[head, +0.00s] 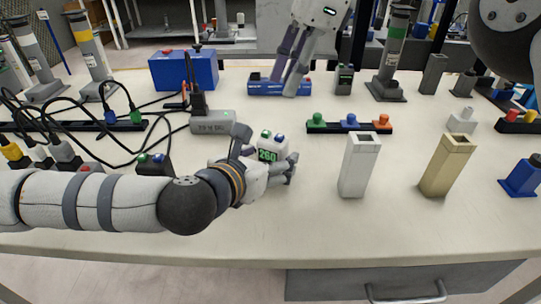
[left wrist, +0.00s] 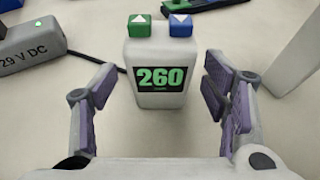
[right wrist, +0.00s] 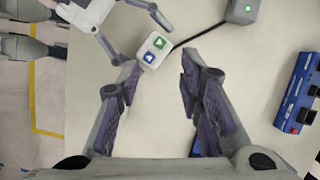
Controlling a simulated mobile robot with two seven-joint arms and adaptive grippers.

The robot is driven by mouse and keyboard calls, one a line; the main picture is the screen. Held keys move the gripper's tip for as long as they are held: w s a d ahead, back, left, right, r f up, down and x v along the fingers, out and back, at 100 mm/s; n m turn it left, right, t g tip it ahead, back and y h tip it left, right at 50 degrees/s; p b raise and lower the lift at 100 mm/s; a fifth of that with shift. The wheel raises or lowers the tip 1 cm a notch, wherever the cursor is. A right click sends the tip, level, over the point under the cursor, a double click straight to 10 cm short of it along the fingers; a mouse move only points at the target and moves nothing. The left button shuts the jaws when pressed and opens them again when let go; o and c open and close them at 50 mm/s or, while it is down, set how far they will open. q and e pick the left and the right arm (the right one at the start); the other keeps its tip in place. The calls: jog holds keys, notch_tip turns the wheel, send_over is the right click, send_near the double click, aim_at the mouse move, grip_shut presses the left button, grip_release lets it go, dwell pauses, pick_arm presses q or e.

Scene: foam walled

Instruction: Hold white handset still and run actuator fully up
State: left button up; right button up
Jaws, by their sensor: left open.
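The white handset (head: 273,150) stands upright near the table's middle; it also shows in the left wrist view (left wrist: 160,98). Its green display reads 260. On top are a green up-arrow button (left wrist: 139,26) and a blue down-arrow button (left wrist: 181,25). My left gripper (head: 270,170) is open, with fingers on both sides of the handset and visible gaps. My right gripper (head: 288,80) is open and empty, pointing down farther back; the handset lies ahead of it in its wrist view (right wrist: 153,49). Grey column-like actuators (head: 393,50) stand behind; which one the handset drives is unclear.
A grey 29 V DC box (head: 212,122) is cabled beside the handset. A black strip with coloured buttons (head: 349,127), a white post (head: 358,166) and a beige post (head: 446,166) stand right. A blue box (head: 183,70) is behind. The table's front strip is clear.

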pick_arm(q)
jog(key=shift+x, duration=1.1)
jog(key=c, duration=1.3)
pick_arm(e)
grip_shut()
